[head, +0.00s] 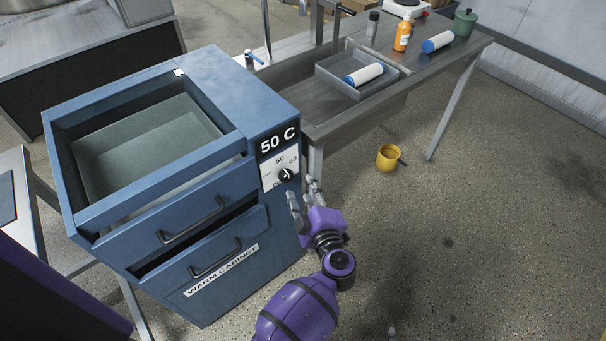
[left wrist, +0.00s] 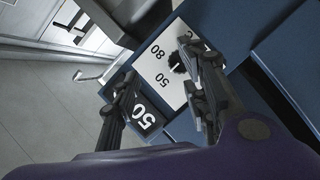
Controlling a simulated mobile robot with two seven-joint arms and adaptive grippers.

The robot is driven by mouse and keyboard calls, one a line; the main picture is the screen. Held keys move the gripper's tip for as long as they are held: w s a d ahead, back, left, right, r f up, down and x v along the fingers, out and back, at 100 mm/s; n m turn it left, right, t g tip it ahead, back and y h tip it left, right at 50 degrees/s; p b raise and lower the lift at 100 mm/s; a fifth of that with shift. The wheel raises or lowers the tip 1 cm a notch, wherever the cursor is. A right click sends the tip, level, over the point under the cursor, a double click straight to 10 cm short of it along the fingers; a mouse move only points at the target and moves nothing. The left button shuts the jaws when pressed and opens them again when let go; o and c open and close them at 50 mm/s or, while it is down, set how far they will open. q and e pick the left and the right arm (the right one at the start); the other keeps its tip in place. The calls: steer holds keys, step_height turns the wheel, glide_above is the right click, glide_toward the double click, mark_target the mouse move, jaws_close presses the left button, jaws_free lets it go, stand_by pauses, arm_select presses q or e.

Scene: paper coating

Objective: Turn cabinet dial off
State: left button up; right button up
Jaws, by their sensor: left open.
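The blue warm cabinet (head: 214,84) stands left of centre in the head view. Its black dial (head: 286,174) sits on a white scale plate below a "50 C" label (head: 278,140). In the left wrist view the dial (left wrist: 178,62) shows partly behind a finger, with the plate (left wrist: 160,66) around it. My left gripper (head: 302,198) is open and empty, just in front of and slightly below the dial. In the left wrist view its fingers (left wrist: 165,92) are spread in front of the panel. Contact with the dial cannot be told.
A yellow mug (head: 388,158) is on the floor. The floor at right is free.

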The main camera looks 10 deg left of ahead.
mark_target(288, 177)
arm_select(q)
steer(key=a, duration=0.2)
steer(key=w+a+f+g+y, duration=0.1)
steer(key=shift+a, duration=0.25)
steer(key=x, duration=0.3)
steer(key=shift+w+f, duration=0.25)
steer(key=shift+w, duration=0.1)
steer(key=shift+w+a+f, duration=0.2)
steer(key=shift+w+a, duration=0.3)
arm_select(e)
steer(key=shift+s+a+r, duration=0.15)
steer(key=shift+s+a, duration=0.15)
